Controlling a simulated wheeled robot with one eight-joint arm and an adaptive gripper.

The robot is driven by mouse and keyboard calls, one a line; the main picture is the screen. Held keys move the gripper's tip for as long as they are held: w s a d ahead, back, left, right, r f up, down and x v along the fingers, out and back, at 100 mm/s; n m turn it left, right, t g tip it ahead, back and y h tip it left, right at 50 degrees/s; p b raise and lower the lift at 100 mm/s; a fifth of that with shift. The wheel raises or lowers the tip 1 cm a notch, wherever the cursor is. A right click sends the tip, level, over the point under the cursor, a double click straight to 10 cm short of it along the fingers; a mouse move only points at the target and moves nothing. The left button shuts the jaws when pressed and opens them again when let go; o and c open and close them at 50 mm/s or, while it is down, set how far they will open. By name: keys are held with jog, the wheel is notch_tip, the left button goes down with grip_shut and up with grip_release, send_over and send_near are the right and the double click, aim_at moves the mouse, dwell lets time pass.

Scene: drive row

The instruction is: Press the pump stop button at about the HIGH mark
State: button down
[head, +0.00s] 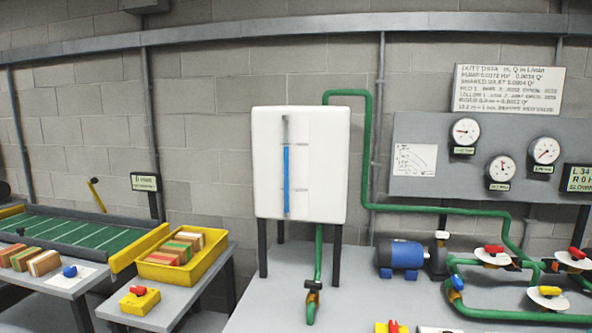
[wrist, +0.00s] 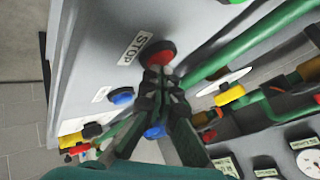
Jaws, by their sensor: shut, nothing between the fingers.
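The white tank (head: 328,165) stands at the centre of the head view. Its sight gauge holds a blue column (head: 286,180) whose top is about level with the upper of two faint marks; the mark lettering is too small to read. In the wrist view, the red stop button (wrist: 158,50) sits beside a STOP label (wrist: 133,48). My gripper (wrist: 157,75) is shut and empty, its fingertips at the lower edge of the button in the picture. I cannot tell whether they touch it. The gripper does not show in the head view.
A blue button (wrist: 122,96) sits near the stop button. Green pipes (wrist: 250,45) and a yellow valve handle (wrist: 230,95) lie to the right. In the head view, a blue pump motor (head: 400,254) and red-handled valves (head: 493,250) occupy the bench right of the tank.

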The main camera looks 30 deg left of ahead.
jog(key=shift+r, duration=0.45)
jog(key=shift+r, duration=2.9)
jog(key=shift+a, duration=0.15)
